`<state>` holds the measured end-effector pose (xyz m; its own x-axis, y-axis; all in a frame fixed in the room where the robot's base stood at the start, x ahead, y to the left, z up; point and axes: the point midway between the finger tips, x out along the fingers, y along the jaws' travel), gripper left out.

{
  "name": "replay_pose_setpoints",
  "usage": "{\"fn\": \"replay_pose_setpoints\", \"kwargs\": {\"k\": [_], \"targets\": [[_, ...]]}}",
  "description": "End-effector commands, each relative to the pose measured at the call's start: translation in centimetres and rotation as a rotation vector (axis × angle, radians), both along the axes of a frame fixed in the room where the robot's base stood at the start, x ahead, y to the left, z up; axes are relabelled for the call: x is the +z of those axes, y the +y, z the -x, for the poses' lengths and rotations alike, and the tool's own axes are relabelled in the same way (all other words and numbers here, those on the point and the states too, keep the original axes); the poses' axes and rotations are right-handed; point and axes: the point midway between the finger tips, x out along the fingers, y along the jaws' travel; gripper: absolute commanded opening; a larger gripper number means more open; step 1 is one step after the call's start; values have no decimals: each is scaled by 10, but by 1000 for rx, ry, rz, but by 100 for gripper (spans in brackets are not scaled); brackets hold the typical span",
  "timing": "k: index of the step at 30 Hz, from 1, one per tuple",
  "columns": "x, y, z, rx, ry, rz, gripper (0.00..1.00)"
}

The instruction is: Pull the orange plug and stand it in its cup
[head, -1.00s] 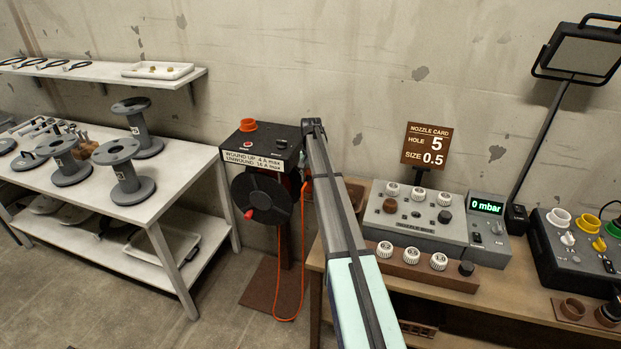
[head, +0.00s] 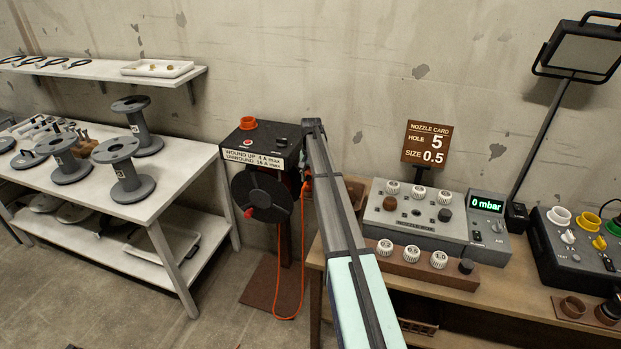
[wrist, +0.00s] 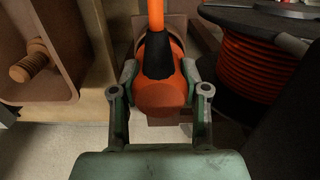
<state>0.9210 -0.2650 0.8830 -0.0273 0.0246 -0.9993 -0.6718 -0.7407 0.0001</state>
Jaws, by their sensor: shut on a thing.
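In the wrist view the orange plug (wrist: 162,92) is between my gripper's fingers (wrist: 160,88), with a black sleeve and its orange cable running up and away. My gripper is shut on the plug's sides. In the head view my arm hides the gripper and most of the plug; the orange cable (head: 303,235) hangs in a loop beside the reel. An orange round cup-like piece (head: 248,123) stands on top of the black reel box (head: 262,143); I cannot tell whether it is the plug's cup.
The cable reel (wrist: 255,65) is close on the gripper's right in the wrist view. A brown tray with a threaded piece (wrist: 35,62) is close on its left. The nozzle panel (head: 415,218) stands on the right bench, a table of spools (head: 130,185) at left.

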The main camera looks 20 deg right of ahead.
Motion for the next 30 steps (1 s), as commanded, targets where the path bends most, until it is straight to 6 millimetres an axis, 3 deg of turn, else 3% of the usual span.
{"fn": "replay_pose_setpoints", "kwargs": {"k": [30], "targets": [[-10,0,0,0,0,0,0]]}}
